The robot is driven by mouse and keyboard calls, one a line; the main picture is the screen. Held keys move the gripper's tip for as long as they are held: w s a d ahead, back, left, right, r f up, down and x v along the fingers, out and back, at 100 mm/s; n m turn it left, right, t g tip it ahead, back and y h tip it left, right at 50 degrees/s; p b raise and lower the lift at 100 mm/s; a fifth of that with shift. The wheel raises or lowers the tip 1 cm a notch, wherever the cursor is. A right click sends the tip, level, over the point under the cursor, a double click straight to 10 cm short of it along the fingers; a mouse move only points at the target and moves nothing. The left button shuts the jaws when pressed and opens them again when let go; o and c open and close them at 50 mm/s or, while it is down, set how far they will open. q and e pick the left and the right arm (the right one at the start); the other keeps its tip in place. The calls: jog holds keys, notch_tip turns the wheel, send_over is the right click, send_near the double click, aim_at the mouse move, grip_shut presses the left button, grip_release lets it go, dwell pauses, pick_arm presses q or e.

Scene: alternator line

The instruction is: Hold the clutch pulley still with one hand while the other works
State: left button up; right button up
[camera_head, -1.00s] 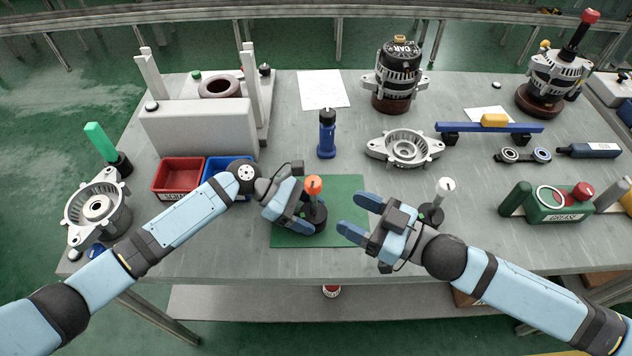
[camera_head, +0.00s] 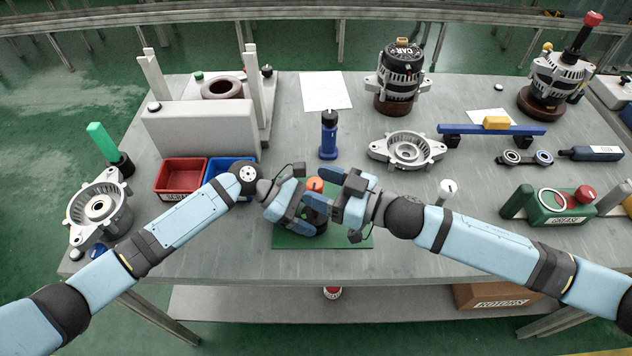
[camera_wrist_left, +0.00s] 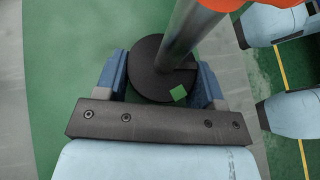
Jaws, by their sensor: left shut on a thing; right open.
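The clutch pulley, a dark round disc (camera_wrist_left: 150,82), stands on the green mat (camera_head: 345,238) at the table's front. A grey shaft (camera_wrist_left: 187,35) rises from it to an orange cap (camera_head: 314,184). My left gripper (camera_head: 309,212) is shut on the pulley from the left. In the left wrist view its fingers (camera_wrist_left: 162,80) lie on both sides of the disc, and a small green square shows on the disc. My right gripper (camera_head: 324,190) is open close to the orange cap on the right; whether it touches the cap I cannot tell. It hides part of the pulley in the head view.
A white-capped part (camera_head: 447,187) stands just behind my right forearm. A blue bottle-shaped tool (camera_head: 328,140) and a silver housing (camera_head: 405,149) stand behind the mat. Red (camera_head: 180,176) and blue bins sit at left; a green grease holder (camera_head: 560,212) is at right.

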jog(key=shift+w+a, duration=0.25)
jog(key=shift+a, duration=0.35)
jog(key=c, duration=0.9)
